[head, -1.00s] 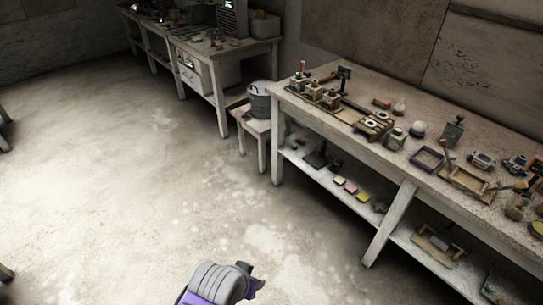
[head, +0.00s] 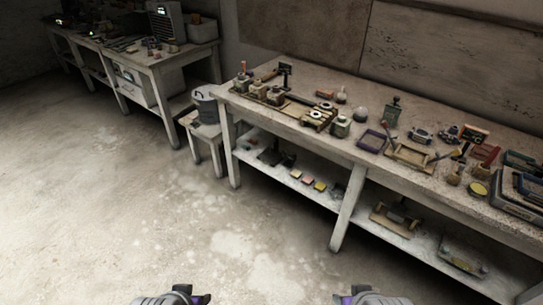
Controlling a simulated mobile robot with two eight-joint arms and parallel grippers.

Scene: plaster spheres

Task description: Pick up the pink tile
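The pink tile (head: 308,180) lies flat on the lower shelf of the long workbench, in a short row of small tiles. Grey and purple parts of my two arms show at the bottom edge, far from the tiles across open floor.
The long workbench (head: 290,119) has a lower shelf (head: 343,207) and a front leg (head: 346,212) right of the tiles. Dark stands (head: 275,155) are left of the tiles. A stool with a bucket (head: 205,104) stands at the bench's left end. The floor in front is clear.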

